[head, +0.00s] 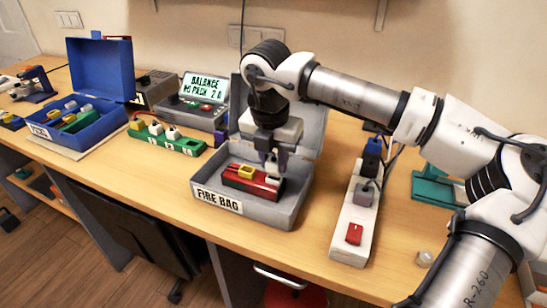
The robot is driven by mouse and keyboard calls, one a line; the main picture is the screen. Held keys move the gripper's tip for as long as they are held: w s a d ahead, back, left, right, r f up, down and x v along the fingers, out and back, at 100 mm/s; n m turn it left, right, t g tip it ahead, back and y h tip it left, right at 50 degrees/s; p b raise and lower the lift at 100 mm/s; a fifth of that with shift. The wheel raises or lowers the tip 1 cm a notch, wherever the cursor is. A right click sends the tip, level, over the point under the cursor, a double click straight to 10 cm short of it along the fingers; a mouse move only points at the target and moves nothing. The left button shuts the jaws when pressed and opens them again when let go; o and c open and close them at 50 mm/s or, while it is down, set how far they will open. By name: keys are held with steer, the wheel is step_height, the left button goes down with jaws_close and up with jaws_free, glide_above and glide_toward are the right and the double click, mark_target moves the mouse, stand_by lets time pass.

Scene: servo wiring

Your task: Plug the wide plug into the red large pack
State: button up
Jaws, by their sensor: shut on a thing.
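A red large pack (238,181) lies in the grey open box labelled "FIRE BAG" (258,212) in the head view. A yellow piece (246,171) sits on the pack's top, and a pale piece (273,180) shows at its right end. My gripper (271,165) points down just above the pack's right part, inside the box. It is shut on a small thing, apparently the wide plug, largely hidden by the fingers. I cannot tell whether that plug touches or enters the pack.
A white power strip (351,218) with plugs and a red switch stands right of the box. A green strip (187,146) with plugs and a blue open case (85,130) stand to the left.

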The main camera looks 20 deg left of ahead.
steer(key=shift+f+b, duration=0.85)
steer(key=shift+f, duration=0.15)
steer(key=o, duration=1)
steer(key=shift+r, duration=0.1)
steer(key=r, duration=0.4)
steer(key=s+r, duration=0.1)
steer(key=r, duration=0.4)
steer(key=r+b, duration=0.1)
steer(key=r, duration=0.3)
steer(key=shift+s+r, duration=0.35)
steer(key=shift+f, duration=0.1)
